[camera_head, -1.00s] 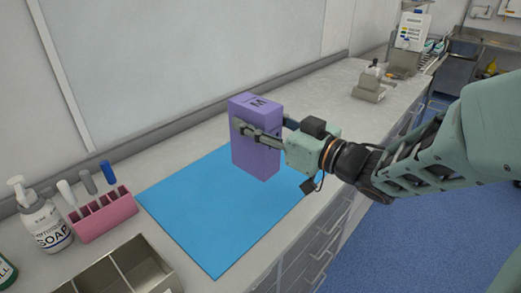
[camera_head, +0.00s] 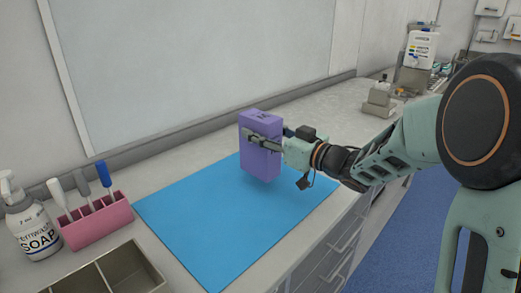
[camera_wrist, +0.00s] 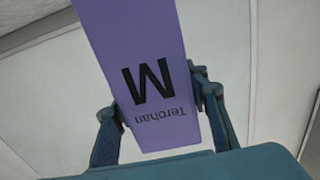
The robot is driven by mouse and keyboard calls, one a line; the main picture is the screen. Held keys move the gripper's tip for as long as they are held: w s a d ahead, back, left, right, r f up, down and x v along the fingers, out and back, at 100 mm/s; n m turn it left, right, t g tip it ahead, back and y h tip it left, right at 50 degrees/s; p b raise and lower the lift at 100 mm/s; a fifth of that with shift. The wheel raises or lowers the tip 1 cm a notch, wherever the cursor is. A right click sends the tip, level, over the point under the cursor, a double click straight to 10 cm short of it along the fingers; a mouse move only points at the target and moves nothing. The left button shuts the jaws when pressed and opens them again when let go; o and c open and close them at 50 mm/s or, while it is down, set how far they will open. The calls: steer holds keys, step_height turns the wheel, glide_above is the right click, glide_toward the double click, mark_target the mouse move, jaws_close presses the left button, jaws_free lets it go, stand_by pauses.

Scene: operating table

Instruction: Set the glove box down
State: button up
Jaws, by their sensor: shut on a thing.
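The glove box is a purple upright carton (camera_head: 258,164) at the far part of the blue mat (camera_head: 225,225) in the head view. My gripper (camera_head: 266,140) is shut on its upper part, with one finger across the near face and the other mostly hidden behind. The box's lower edge appears at or just above the mat; I cannot tell if it touches. In the wrist view the box (camera_wrist: 140,60) shows a black "M" and "Terohan", upside down, between the two fingers of my gripper (camera_wrist: 155,110).
A divided metal tray (camera_head: 125,275) is at the front left. Grey equipment (camera_head: 380,98) stands farther along the counter. The mat's near part is clear.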

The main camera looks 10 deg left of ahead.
steer(key=shift+w+a+f, duration=0.1)
steer(key=shift+w+f, duration=0.05)
steer(key=shift+f, duration=0.1)
steer(key=shift+w+f+b, duration=0.15)
steer(key=shift+f+b, duration=0.65)
steer(key=shift+f, duration=0.05)
steer(key=shift+w+f+b, duration=0.1)
steer(key=shift+f+b, duration=0.65)
steer(key=shift+f, duration=0.15)
steer(key=o, duration=1.4)
steer(key=shift+f, duration=0.1)
steer(key=shift+r, duration=0.3)
steer(key=p+v, duration=0.1)
steer(key=v, duration=1.1)
steer(key=shift+f, duration=0.2)
